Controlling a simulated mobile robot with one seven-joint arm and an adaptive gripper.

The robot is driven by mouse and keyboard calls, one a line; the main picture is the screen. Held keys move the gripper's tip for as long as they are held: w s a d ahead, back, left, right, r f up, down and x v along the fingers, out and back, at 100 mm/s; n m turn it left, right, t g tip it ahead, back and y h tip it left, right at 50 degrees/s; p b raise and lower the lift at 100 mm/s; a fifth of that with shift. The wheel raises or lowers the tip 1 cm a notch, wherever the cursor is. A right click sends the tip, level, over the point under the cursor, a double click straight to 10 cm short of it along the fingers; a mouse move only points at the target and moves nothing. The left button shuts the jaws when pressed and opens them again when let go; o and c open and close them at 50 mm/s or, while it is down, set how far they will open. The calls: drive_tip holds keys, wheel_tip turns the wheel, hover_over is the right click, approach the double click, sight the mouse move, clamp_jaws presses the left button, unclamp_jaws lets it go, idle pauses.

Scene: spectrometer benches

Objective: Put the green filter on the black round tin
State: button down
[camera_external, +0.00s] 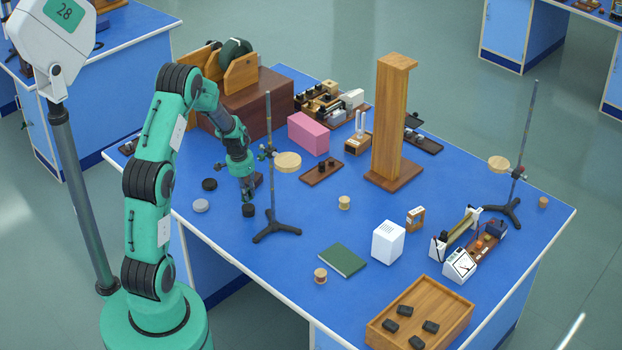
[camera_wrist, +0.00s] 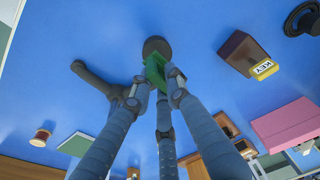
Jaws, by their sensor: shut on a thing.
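My gripper (camera_wrist: 155,84) is shut on the green filter (camera_wrist: 155,70), a small green piece between the fingers in the wrist view. A dark round disc (camera_wrist: 156,46) shows just beyond the filter, directly below my fingers. In the external view this dark round piece (camera_external: 248,210) is under my gripper (camera_external: 246,196); whether it is joined to the filter or touches the table I cannot tell. The black round tin (camera_external: 209,184) lies on the blue bench to the left of and behind my gripper.
A grey tin (camera_external: 200,205) lies left of my gripper. A brown box with a yellow KEY label (camera_wrist: 243,52) stands close behind. A stand's dark tripod foot (camera_external: 275,231) is close on the right. The bench between my gripper and the black tin looks clear.

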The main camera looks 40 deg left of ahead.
idle(0.3)
drive_tip(key=shift+f+b, duration=0.35)
drive_tip(key=shift+f, duration=1.4)
drive_tip(key=shift+f, duration=0.15)
drive_tip(key=c, duration=1.7)
unclamp_jaws()
drive_tip(key=shift+o, duration=0.2)
drive_tip(key=r, duration=0.4)
drive_tip(key=s+r+p, duration=0.1)
drive_tip(key=r, duration=0.7)
drive_tip(key=shift+s+p, duration=0.3)
drive_tip(key=shift+p, duration=0.1)
drive_tip(key=shift+r, duration=0.1)
